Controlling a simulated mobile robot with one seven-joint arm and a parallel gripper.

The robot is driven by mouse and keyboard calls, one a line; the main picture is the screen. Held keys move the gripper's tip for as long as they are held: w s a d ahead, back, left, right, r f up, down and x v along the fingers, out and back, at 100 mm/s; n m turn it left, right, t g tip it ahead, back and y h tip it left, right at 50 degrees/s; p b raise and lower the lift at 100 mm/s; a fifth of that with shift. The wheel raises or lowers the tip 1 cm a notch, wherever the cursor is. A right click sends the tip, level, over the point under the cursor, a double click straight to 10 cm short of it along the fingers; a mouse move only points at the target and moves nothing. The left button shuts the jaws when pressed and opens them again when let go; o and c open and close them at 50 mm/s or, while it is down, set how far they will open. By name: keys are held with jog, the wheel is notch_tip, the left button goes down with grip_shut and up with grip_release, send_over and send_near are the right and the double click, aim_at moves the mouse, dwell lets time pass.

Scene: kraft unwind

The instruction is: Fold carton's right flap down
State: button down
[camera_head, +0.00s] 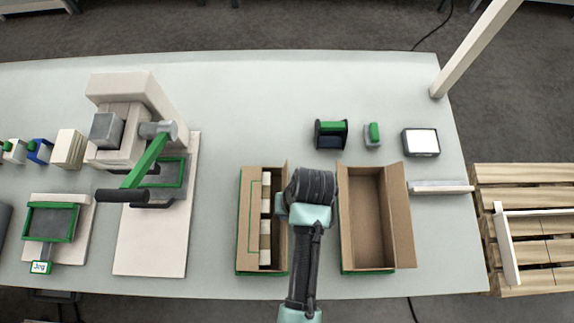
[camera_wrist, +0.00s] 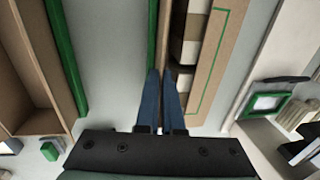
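The left carton (camera_head: 240,255) stands open with several white and tan blocks (camera_head: 265,225) inside. Its left flap, with a green outline, leans outward in the wrist view (camera_wrist: 213,60). Its right flap (camera_head: 280,245) stands up along the right side. My gripper (camera_head: 308,190) is over the gap between the two cartons, at the right flap. In the wrist view its two blue fingers (camera_wrist: 161,78) are close together, with the brown flap edge (camera_wrist: 165,45) running between them. I cannot tell whether they press on it. My arm hides part of the flap in the head view.
An empty open carton (camera_head: 368,215) stands close on the right, its flap spread outward. A press with a green lever (camera_head: 150,160) stands left. A green-and-black dispenser (camera_head: 331,134), a small green item (camera_head: 373,134) and a white-topped box (camera_head: 421,142) lie behind. The back middle of the table is clear.

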jog(key=shift+a+r, duration=0.1)
jog(key=shift+r, duration=0.05)
dwell(0.5)
jog(key=shift+a+r+h+p, duration=0.1)
jog(key=shift+a+h+p, duration=0.35)
jog(key=shift+h+p, duration=0.6)
jog(key=a+f+h+b, duration=0.1)
jog(key=h+b, duration=0.1)
jog(key=h, duration=0.2)
jog(key=a+f+h+b, duration=0.1)
jog(key=a+h, duration=0.1)
jog(key=h, duration=0.2)
jog(key=a+f+h+b, duration=0.1)
jog(key=h+b, duration=0.1)
jog(key=h, duration=0.3)
jog(key=shift+a+b, duration=0.25)
jog(key=shift+b, duration=0.05)
jog(key=shift+f+h, duration=0.15)
jog(key=shift+h, duration=0.1)
jog(key=c, duration=1)
grip_release()
jog(key=shift+c, duration=0.2)
